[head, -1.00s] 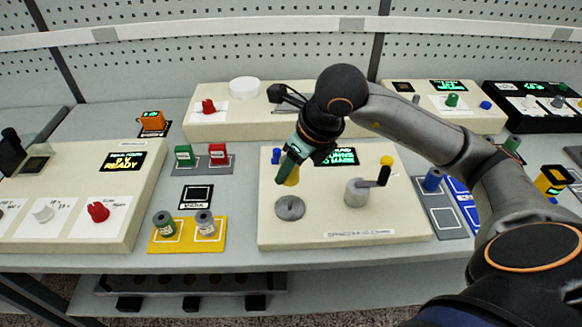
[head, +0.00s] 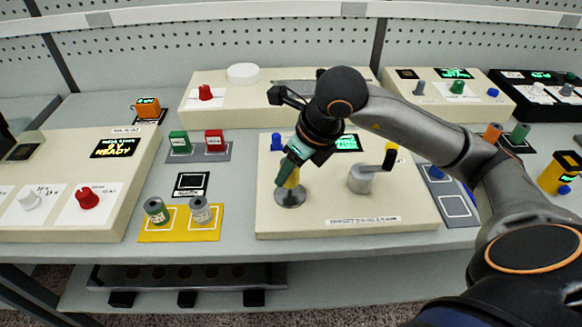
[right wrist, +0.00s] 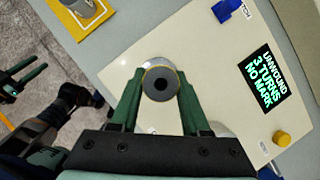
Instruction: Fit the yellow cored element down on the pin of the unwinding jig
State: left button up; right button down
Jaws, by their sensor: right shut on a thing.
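My right gripper (head: 288,176) is shut on the yellow cored element (head: 292,181), over the grey round plate (head: 290,198) of the unwinding jig (head: 330,220). In the right wrist view the element (right wrist: 160,84) is between the green fingertips, its grey top and dark centre hole facing the camera. The jig's pin is hidden under the element, so I cannot tell whether it sits fully down. My left gripper (right wrist: 27,74) shows only at the left edge of the right wrist view, its fingers apart and empty.
Two spools stand on the yellow tray (head: 180,235) to the left. Green and red blocks stand behind it.

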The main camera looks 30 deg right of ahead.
aim_at(291, 191)
pick_arm(q)
jog(key=shift+f+b, duration=0.55)
jog(key=shift+f, duration=0.1)
dwell(1.4)
jog(key=shift+f+b, duration=1.8)
jog(key=shift+b, duration=0.05)
pick_arm(e)
jog(key=shift+f, duration=1.85)
pick_arm(q)
jog(key=shift+r, duration=0.1)
pick_arm(e)
jog(key=shift+c, duration=1.5)
grip_release()
jog(key=shift+r, duration=0.1)
pick_arm(q)
jog(key=r, duration=0.1)
jog(key=d+r+p, duration=0.1)
jog(key=w+r, duration=0.1)
jog(key=shift+d+p, duration=0.3)
jog(key=shift+p, duration=0.05)
pick_arm(e)
jog(key=v, duration=1.2)
jog(key=shift+r, duration=0.25)
pick_arm(q)
jog(key=shift+s, duration=0.15)
pick_arm(e)
jog(key=shift+s, duration=0.15)
